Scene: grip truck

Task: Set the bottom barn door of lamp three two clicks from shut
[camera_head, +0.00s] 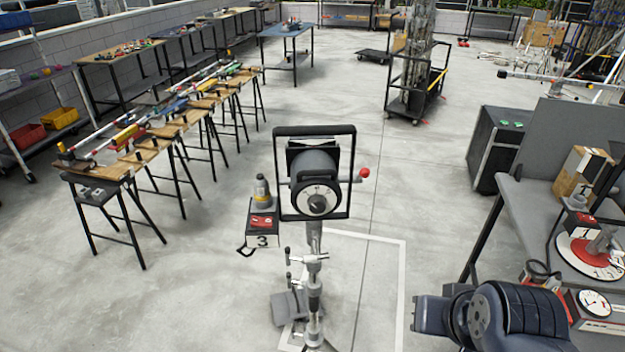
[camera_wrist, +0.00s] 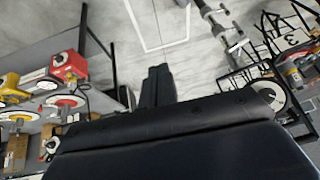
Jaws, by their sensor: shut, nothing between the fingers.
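Lamp three (camera_head: 315,185) stands upright on a grey stand, its back with a round black-and-white dial towards the head camera. A black rectangular frame surrounds its head, and a red ball knob (camera_head: 364,173) sticks out at the right. In the wrist view the lamp's dial (camera_wrist: 270,95) is at the right edge, partly behind my dark wrist housing. My gripper (camera_wrist: 158,72) shows there as dark fingers, closed together and empty, apart from the lamp.
A bench with a large white-and-red dial (camera_head: 590,258) and boxes stands close at the right. Trestle tables (camera_head: 125,160) with tools line the left. A wheeled cart (camera_head: 415,90) stands behind. Floor around the stand is largely clear, with a white outline (camera_head: 403,285).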

